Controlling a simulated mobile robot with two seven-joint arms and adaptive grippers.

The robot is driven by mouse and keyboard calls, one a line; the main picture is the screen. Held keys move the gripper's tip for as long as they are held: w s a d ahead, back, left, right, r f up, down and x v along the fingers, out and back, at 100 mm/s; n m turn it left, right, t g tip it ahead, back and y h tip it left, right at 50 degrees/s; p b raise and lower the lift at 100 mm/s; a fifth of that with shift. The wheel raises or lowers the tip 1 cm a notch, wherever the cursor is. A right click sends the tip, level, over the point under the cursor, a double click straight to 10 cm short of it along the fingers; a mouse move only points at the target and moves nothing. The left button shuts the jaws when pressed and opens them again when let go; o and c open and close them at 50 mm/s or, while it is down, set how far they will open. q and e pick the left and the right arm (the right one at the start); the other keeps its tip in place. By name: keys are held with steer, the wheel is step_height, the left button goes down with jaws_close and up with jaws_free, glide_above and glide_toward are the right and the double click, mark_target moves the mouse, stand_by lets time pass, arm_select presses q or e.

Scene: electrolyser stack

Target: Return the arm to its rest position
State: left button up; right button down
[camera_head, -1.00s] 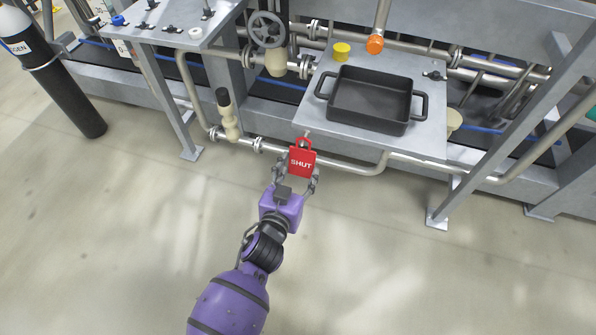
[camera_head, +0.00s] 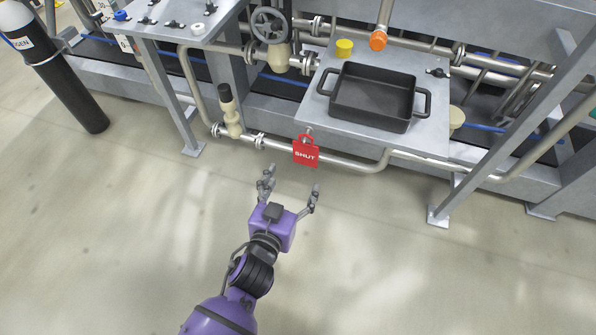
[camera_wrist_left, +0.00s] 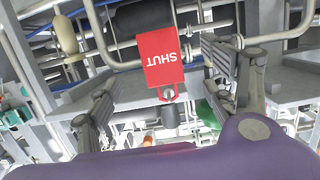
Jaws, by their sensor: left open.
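My left gripper (camera_head: 291,189) is open and empty, over the bare floor in front of the frame. A red tag marked SHUT (camera_head: 306,153) hangs at the front edge of the grey shelf (camera_head: 345,139), apart from the fingertips. In the left wrist view the red tag (camera_wrist_left: 162,58) shows beyond and between the spread fingers (camera_wrist_left: 165,90). My right gripper is in neither view.
A black tray (camera_head: 372,97) with two handles stands on the shelf, beside a yellow cap (camera_head: 344,48) and an orange pipe end (camera_head: 378,41). A handwheel (camera_head: 268,25) and pipes are behind. A dark gas cylinder (camera_head: 75,95) stands at left. The front floor is clear.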

arm_select(q)
steer(key=s+a+r+g+y+p, duration=0.1)
steer(key=s+a+g+p, duration=0.1)
steer(key=s+a+p, duration=0.4)
steer(key=s+a+n+g+y+p, duration=0.15)
steer(key=s+p, duration=0.25)
steer(key=s, duration=0.5)
steer(key=s+a+r+g+y+p, duration=0.1)
steer(key=s+a+g+p, duration=0.1)
steer(key=s+a+p, duration=0.4)
steer(key=s+a+r+n+p, duration=0.1)
steer(key=s+a+r+p, duration=0.3)
steer(key=s+r+p, duration=0.5)
steer(key=s+y+p, duration=0.1)
steer(key=s, duration=0.2)
steer(key=shift+a+r+n+g, duration=0.2)
steer(key=shift+a+n+g, duration=0.05)
steer(key=shift+n+g, duration=0.1)
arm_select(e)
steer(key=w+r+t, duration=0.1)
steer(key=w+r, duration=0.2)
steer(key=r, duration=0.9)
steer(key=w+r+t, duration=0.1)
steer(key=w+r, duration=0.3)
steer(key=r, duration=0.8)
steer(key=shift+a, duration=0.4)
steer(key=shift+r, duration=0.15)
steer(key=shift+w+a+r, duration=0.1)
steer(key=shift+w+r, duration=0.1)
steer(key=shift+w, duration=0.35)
